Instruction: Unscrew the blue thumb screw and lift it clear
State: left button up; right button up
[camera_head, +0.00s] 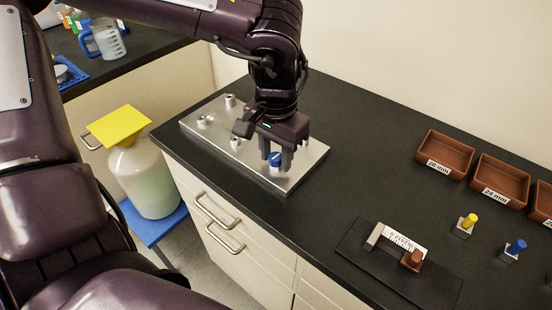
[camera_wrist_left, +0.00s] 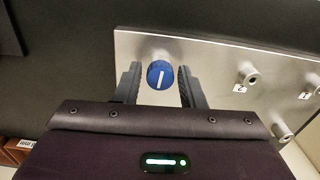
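The blue thumb screw (camera_head: 275,159) sits upright at the near right end of a silver metal plate (camera_head: 303,167) on the dark counter. In the left wrist view it is a round blue knob (camera_wrist_left: 160,75) with a white line across its top, by a pale post on the plate (camera_wrist_left: 215,62). My left gripper (camera_head: 277,157) points down over it. Its two fingers (camera_wrist_left: 161,87) stand on either side of the knob, with a narrow gap visible on each side. The gripper is open. My right gripper is not in view.
Several numbered metal posts (camera_head: 230,100) stand on the plate. To the right are brown trays (camera_head: 445,154), a yellow screw (camera_head: 469,220) and another blue screw (camera_head: 516,246) on small blocks, and a dark mat (camera_head: 362,259) with a gauge. A yellow-topped jug (camera_head: 152,180) stands left.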

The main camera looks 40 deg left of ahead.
pick_arm(q)
jog(key=m, duration=1.2)
jog(key=shift+m, duration=0.4)
jog(key=m, duration=0.4)
jog(key=shift+m, duration=0.4)
jog(key=m, duration=0.4)
jog(key=shift+m, duration=0.4)
jog(key=m, duration=0.4)
jog(key=shift+m, duration=0.4)
jog(key=m, duration=0.4)
jog(key=shift+m, duration=0.3)
jog(key=m, duration=0.4)
jog(key=shift+m, duration=0.3)
